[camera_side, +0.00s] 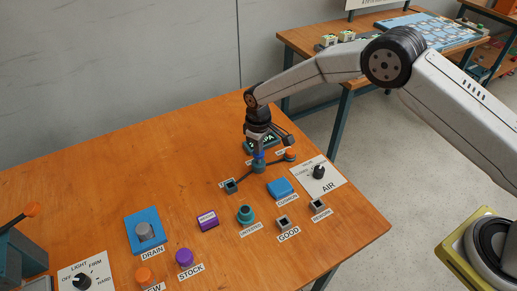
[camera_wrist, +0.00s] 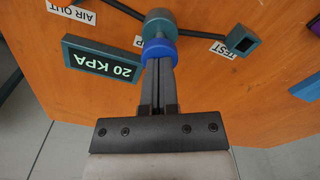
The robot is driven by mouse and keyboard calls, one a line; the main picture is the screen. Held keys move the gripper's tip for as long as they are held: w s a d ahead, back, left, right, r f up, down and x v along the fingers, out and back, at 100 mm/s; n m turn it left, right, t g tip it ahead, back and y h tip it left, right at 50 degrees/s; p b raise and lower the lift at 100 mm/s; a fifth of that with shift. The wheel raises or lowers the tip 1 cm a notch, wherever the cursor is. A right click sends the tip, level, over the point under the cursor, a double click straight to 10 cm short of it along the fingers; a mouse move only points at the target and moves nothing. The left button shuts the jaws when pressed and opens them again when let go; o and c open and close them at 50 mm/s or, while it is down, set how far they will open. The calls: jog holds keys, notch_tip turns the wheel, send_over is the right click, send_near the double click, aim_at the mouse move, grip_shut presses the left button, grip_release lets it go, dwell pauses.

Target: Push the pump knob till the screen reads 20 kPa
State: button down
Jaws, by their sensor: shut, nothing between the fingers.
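The pump has a blue knob (camera_wrist: 160,50) on a grey-teal round body (camera_wrist: 159,20). In the side view the blue knob (camera_side: 258,155) shows just above the teal body (camera_side: 259,168). My gripper (camera_wrist: 158,64) is shut and empty, its fingertips at the blue knob and seemingly touching it; exact contact is hard to tell. The dark screen (camera_wrist: 102,59) reads 20 KPA, upside down in the wrist view. In the side view my gripper (camera_side: 257,148) points down from above and partly hides the screen (camera_side: 265,142).
A TEST socket (camera_side: 231,187) and an orange-topped fitting (camera_side: 290,155) flank the pump, joined to it by dark tubes. A blue block (camera_side: 281,188), an AIR dial (camera_side: 319,172) and a teal fitting (camera_side: 246,215) stand nearby. The table's left-back area is clear.

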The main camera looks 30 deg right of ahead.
jog(key=shift+r, duration=1.65)
dwell(0.6)
jog(key=shift+s+d+r, duration=0.15)
jog(key=shift+d+r, duration=0.2)
jog(key=shift+r, duration=0.1)
jog(key=s+d+r+m+t, duration=0.1)
jog(key=s+d+r+m, duration=0.1)
jog(key=s+d, duration=0.3)
jog(key=s+d+r+m, duration=0.2)
jog(key=s+d+r, duration=0.3)
jog(key=s, duration=0.7)
jog(key=s+d+r+m+t, duration=0.1)
jog(key=s+d+r, duration=0.3)
jog(key=s, duration=0.5)
jog(key=shift+s+d+m+t, duration=0.3)
jog(key=shift+d+m, duration=0.2)
jog(key=shift+d, duration=0.65)
